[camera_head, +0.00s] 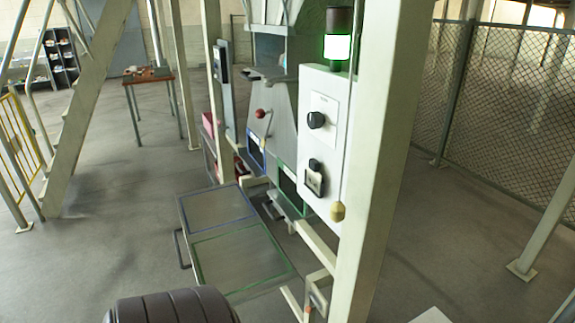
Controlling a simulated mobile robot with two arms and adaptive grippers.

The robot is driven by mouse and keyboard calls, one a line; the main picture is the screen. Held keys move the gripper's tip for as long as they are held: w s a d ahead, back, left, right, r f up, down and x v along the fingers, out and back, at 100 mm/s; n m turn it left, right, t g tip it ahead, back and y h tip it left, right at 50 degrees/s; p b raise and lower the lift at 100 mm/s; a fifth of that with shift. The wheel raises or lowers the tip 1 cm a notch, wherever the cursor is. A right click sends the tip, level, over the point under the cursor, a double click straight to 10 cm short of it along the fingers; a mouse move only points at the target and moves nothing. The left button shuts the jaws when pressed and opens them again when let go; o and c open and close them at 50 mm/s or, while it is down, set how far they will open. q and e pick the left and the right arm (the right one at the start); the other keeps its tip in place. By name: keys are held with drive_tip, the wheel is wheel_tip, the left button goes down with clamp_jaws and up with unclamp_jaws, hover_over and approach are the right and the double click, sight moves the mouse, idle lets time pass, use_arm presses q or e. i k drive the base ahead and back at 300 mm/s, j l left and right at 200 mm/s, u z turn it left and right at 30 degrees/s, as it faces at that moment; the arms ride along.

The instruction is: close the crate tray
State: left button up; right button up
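The crate tray (235,262) is a flat grey tray, pulled out from the machine on the side facing left. Its surface carries a blue-outlined rectangle at the back and a green-outlined rectangle in front. A dark bar handle (179,249) stands off its left edge. The tray is empty. No crate shows on it. Neither of my grippers is in view. A dark ribbed part at the bottom edge covers the space in front of the tray.
A pale post (381,160) rises right of the tray beside a white control box (324,135) with black knobs and a lit green lamp (337,46). Yellow-railed stairs (90,100) stand left. Open floor (110,240) lies left of the tray. A mesh fence (500,100) is at right.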

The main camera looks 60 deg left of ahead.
sight(231, 250)
drive_tip(key=u, duration=2.05)
drive_tip(key=i+j+u, duration=0.1)
drive_tip(key=j, duration=0.25)
drive_tip(key=i+j+u, duration=0.1)
drive_tip(key=j, duration=0.3)
drive_tip(key=i+j+u, duration=0.15)
drive_tip(key=j, duration=0.2)
